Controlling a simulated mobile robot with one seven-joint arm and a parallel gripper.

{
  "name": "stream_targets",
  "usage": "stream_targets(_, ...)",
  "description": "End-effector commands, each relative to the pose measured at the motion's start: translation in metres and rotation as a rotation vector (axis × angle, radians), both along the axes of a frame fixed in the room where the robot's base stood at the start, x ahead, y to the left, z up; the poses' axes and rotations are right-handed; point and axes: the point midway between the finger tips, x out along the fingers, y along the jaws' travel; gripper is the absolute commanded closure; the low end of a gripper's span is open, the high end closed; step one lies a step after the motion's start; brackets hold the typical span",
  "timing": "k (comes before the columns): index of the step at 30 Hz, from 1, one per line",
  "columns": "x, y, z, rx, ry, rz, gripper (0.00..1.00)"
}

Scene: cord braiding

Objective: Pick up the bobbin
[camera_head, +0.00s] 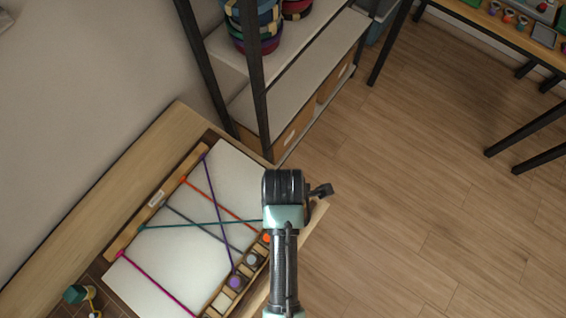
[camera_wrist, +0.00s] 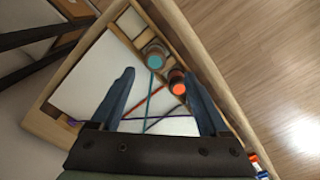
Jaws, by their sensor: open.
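In the wrist view, a teal-topped bobbin (camera_wrist: 154,57) and an orange-topped bobbin (camera_wrist: 177,82) sit along the wooden strip of the braiding board. My gripper (camera_wrist: 159,73) is open, its two blue fingers wide apart with nothing held. The teal bobbin shows between and just past the fingertips; the orange one shows close to the right finger. In the head view, the purple bobbin (camera_head: 235,282), the grey bobbin (camera_head: 251,260) and the orange bobbin (camera_head: 267,238) sit in the board's holder row. My arm hides the teal bobbin there.
The white board (camera_head: 190,255) carries crossed coloured cords and lies on a wooden table (camera_head: 95,190). A dark-framed shelf (camera_head: 300,75) with baskets stands behind it. Another table (camera_head: 480,18) with small items is at the upper right. Wooden floor lies open to the right.

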Motion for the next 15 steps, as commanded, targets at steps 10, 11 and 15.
stream_targets(10, 0.003, 0.0, -0.026, 0.0, -0.001, -0.001, 0.21)
stream_targets(11, 0.003, 0.0, -0.029, 0.0, -0.001, -0.001, 0.21)
stream_targets(15, 0.006, 0.001, -0.046, 0.0, -0.002, -0.001, 0.21)
